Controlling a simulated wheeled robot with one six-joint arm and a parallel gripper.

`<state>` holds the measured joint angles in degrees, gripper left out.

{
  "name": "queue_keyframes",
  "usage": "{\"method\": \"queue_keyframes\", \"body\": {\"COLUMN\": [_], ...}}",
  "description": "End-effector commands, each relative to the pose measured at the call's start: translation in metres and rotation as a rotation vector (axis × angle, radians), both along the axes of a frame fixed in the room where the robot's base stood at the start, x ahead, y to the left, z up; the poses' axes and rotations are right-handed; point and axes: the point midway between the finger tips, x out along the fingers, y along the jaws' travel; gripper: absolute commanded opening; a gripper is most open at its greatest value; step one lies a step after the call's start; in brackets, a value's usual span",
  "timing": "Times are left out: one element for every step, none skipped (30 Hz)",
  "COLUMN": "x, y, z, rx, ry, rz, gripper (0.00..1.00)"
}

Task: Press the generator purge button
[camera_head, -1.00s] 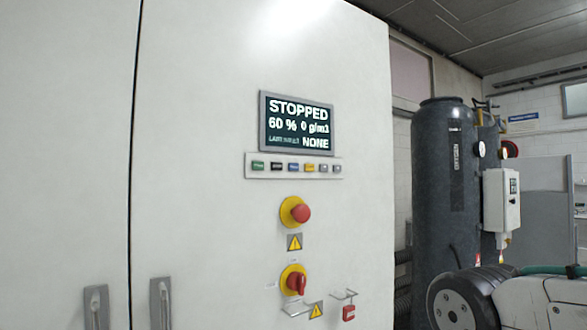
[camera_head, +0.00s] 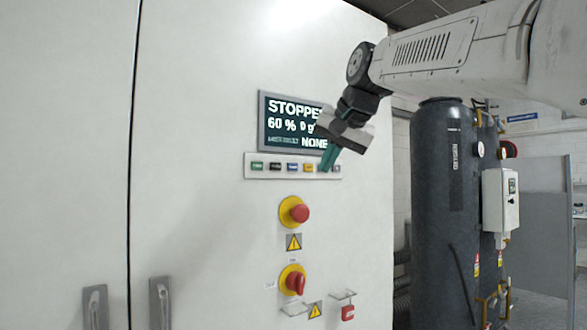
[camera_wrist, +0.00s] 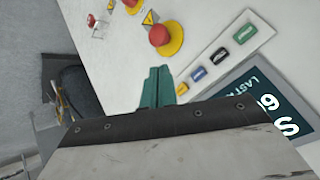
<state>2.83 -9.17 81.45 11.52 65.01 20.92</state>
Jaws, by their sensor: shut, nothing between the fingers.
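A strip of small coloured buttons (camera_head: 270,175) sits under the display on the pale cabinet front. Green (camera_head: 257,166), black (camera_head: 275,167), blue (camera_head: 292,168) and yellow (camera_head: 307,168) buttons show. The labels are too small to read, so I cannot tell which one is the purge button. My gripper (camera_head: 327,167) is shut and empty, its teal fingers in front of the strip's right end, hiding part of it. In the wrist view the shut fingertips (camera_wrist: 161,76) are beside the yellow button (camera_wrist: 182,89); contact cannot be judged.
The display (camera_head: 280,135) reads STOPPED, 60 % and NONE, partly hidden by my gripper. A red emergency stop (camera_head: 299,213) and a red rotary switch (camera_head: 295,283) sit below the strip. A dark oxygen tank (camera_head: 440,200) stands at the right.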

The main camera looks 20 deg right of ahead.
Motion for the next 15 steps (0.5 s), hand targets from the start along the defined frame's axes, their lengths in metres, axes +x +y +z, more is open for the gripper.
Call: {"method": "queue_keyframes", "body": {"x": [0.002,0.0024,0.0024,0.0022,0.0021,0.002,0.0019,0.0019,0.0018,0.0021,0.0024,0.0036,0.0049,0.0066,0.0095], "y": [-0.0001,-0.0001,-0.0001,-0.0001,-0.0001,-0.0002,-0.0001,-0.0002,-0.0002,-0.0001,0.0,0.0005,0.0008,0.0014,0.0023], "z": [0.0024,0.0031,0.0032,0.0032,0.0031,0.003,0.0029,0.0029,0.0028,0.0028,0.0028,0.0026,0.0025,0.0025,0.0025], "rx": [0.003,0.004,0.004,0.004,0.004,0.004,0.003,0.003,0.003,0.003,0.003,0.003,0.003,0.003,0.003], "ry": [-0.004,-0.006,-0.006,-0.006,-0.006,-0.006,-0.005,-0.005,-0.005,-0.005,-0.005,-0.004,-0.004,-0.004,-0.004], "rz": [-0.002,-0.003,-0.003,-0.003,-0.003,-0.002,-0.003,-0.003,-0.003,-0.003,-0.003,-0.002,-0.002,-0.002,-0.002], "gripper": [0.0,0.0,0.0,0.0,0.0,0.0,0.0,0.0,0.0,0.0,0.0,0.0,0.0,0.0,0.0]}}
